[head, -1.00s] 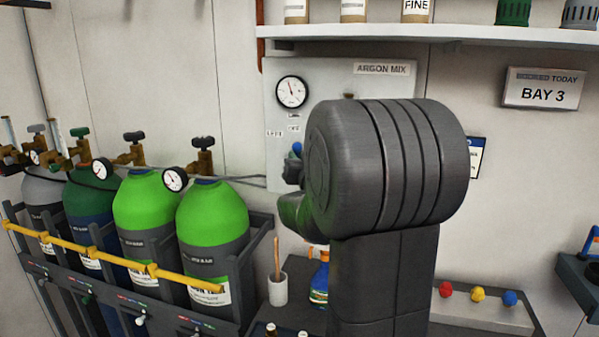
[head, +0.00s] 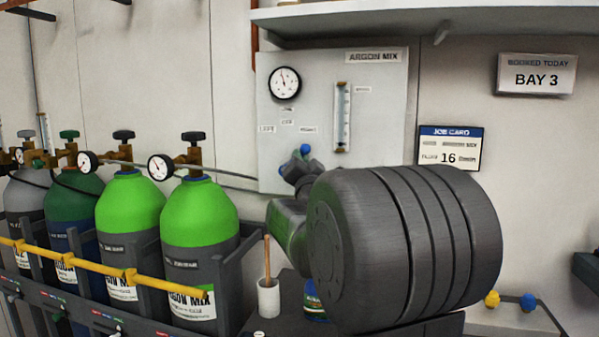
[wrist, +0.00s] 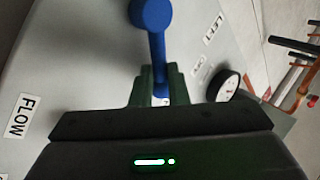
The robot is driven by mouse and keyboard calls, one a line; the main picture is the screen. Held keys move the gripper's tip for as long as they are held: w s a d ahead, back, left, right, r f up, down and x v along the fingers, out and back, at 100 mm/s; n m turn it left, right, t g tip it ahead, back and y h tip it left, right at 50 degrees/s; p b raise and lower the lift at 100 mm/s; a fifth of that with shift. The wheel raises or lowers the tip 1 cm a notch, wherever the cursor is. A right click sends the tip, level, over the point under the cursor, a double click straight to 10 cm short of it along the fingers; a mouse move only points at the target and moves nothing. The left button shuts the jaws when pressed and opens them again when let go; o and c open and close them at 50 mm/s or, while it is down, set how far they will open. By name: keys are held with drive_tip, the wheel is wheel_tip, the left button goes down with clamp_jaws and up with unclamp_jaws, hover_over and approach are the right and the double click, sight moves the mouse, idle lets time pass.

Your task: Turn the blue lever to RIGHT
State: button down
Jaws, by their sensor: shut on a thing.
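The blue lever (wrist: 154,40) has a round knob and a thin stem. In the wrist view my gripper (wrist: 158,86) has its green fingers on both sides of the stem, shut on it below the knob. In the head view the knob (head: 305,149) shows just below the RIGHT label (head: 308,129), right of the OFF label (head: 287,121) and the LEFT label (head: 267,128).
The lever is on a grey ARGON MIX panel (head: 385,90) with a round gauge (head: 285,83) and a flow tube (head: 342,115). Green-topped cylinders (head: 200,215) stand left behind a yellow bar (head: 100,272). A cup (head: 268,298) and bottle (head: 315,303) stand below. A shelf (head: 420,20) hangs above.

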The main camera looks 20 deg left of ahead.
drive_tip(key=shift+f+m+b, duration=0.1)
drive_tip(key=shift+m+b, duration=0.25)
drive_tip(key=shift+m, duration=0.05)
drive_tip(key=c, duration=1.7)
unclamp_jaws()
drive_tip(key=shift+d, duration=0.1)
drive_tip(key=b+v, duration=0.1)
drive_tip(key=v, duration=1.3)
drive_tip(key=shift+f+b, duration=0.2)
drive_tip(key=shift+b, duration=0.15)
drive_tip(key=shift+w, duration=0.15)
drive_tip(key=p+x, duration=0.2)
drive_tip(key=x, duration=1.2)
drive_tip(key=shift+r, duration=0.2)
drive_tip(key=shift+s, duration=0.2)
